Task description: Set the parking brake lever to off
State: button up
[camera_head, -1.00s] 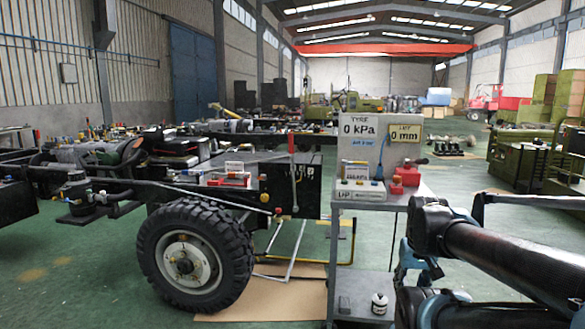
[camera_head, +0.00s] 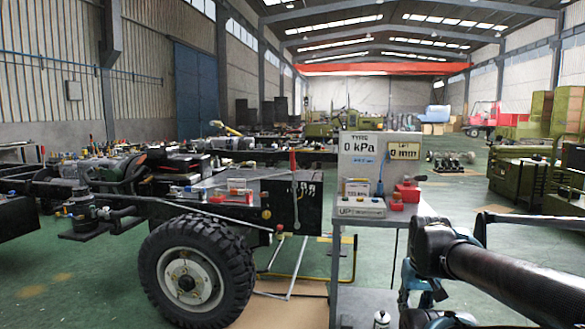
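The parking brake lever appears to be the upright lever with a red grip (camera_head: 293,161) and a pale shaft. It stands at the rear end of the black chassis frame (camera_head: 311,205), above and right of the big tyre (camera_head: 196,274). The lever stands close to vertical, and nothing touches it. Off and on marks for it cannot be read. My dark arm links fill the lower right of the head view. My gripper is not visible, so its opening and distance from the lever cannot be judged.
Green floor (camera_head: 455,195) is open behind my arm.

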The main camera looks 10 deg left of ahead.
aim_at(291, 152)
jog(key=k, duration=0.95)
jog(key=u, duration=0.55)
jog(key=i, duration=1.9)
jog(key=z, duration=0.5)
